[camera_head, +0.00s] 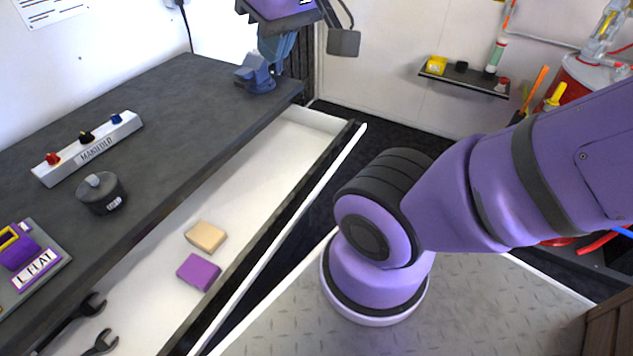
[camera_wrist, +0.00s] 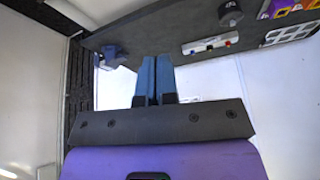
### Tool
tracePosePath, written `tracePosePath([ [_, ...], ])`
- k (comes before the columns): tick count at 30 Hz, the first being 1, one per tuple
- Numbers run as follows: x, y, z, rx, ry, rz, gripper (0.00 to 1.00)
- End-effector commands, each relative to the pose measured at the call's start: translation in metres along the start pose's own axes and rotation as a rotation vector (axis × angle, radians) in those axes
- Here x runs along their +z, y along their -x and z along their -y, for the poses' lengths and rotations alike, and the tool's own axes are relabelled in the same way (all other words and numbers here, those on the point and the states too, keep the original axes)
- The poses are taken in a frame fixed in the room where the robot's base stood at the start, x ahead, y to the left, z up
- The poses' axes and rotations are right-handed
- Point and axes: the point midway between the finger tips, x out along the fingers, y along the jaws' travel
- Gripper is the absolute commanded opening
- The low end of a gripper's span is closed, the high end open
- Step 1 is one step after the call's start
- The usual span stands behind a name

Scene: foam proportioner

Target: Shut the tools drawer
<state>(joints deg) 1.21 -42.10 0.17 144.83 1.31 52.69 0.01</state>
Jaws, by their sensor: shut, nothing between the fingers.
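The open drawer (camera_head: 262,158) has a pale interior and juts out from under the dark workbench in the head view. Its long front panel (camera_head: 290,222) runs diagonally, with a dark strip and a white edge. Inside lie a tan block (camera_head: 206,236), a purple block (camera_head: 198,272) and dark open-ended wrenches (camera_head: 100,344). No label is visible on the drawer. My gripper (camera_head: 274,66) has blue fingers and is at the top, near the bench's far end and apart from the drawer front. In the wrist view its fingers (camera_wrist: 154,62) are together and empty.
A blue vise (camera_head: 256,76) stands on the bench's far corner, close to my gripper. A manifold block (camera_head: 88,150), a dark round pot (camera_head: 102,193) and a panel marked FLAT (camera_head: 36,268) are on the bench. A wall shelf (camera_head: 464,78) is at right.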

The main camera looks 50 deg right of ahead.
Motion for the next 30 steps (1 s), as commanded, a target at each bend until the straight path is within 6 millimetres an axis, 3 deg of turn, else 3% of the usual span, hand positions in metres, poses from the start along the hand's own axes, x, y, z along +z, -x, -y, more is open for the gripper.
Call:
tracePosePath([
  [14,-0.029,-0.078,-0.044,-0.114,-0.414,0.366,0.00],
  [30,-0.031,-0.176,-0.133,-0.397,-0.992,0.654,0.00],
])
